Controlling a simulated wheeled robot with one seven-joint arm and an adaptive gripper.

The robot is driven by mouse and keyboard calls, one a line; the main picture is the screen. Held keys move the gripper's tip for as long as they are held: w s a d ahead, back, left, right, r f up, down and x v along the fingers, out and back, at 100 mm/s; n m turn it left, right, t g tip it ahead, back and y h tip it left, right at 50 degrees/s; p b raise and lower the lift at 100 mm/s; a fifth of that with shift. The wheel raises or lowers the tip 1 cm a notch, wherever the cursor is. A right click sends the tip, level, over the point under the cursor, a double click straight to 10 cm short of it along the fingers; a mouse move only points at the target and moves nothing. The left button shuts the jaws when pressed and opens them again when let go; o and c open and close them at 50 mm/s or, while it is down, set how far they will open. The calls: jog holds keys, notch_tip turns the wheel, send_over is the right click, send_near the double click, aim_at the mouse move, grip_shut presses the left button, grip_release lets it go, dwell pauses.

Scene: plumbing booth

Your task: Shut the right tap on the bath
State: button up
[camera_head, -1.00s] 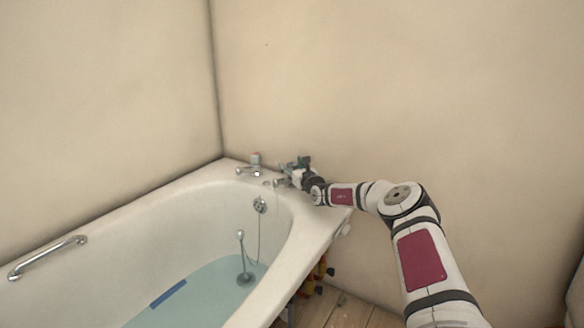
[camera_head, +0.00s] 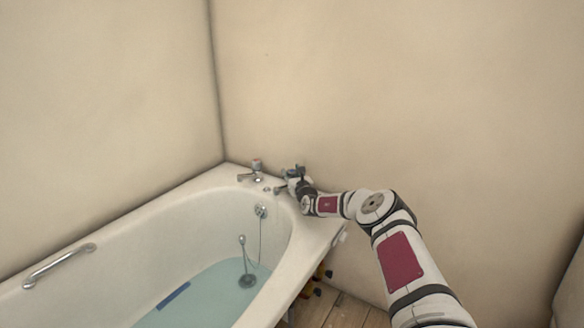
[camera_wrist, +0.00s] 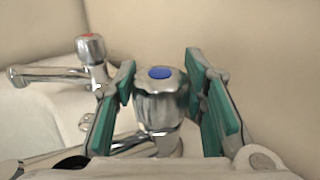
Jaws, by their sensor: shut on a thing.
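The right tap is chrome with a blue-capped fluted head (camera_wrist: 160,84), upright in the middle of the wrist view. In the head view its spout (camera_head: 280,189) shows at the corner of the bath (camera_head: 215,182); its head is largely hidden by my gripper (camera_head: 293,172). In the wrist view my gripper (camera_wrist: 161,80) has its green-padded fingers on either side of the tap head, closed on it. I cannot see whether water runs from the spout.
The left tap (camera_wrist: 90,48), with a red cap, stands close by on the left; it also shows in the head view (camera_head: 257,167). Walls rise close behind and to the right.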

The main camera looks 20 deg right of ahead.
jog(key=p, duration=0.1)
jog(key=m+h+p, duration=0.1)
jog(key=shift+r+h+p, duration=0.25)
jog(key=shift+h+p, duration=0.05)
jog(key=shift+f+h+p, duration=0.25)
jog(key=shift+h+p, duration=0.05)
jog(key=o, duration=1.2)
jog(key=shift+s, duration=0.1)
jog(key=shift+r+v, duration=0.2)
jog(key=shift+v, duration=5.85)
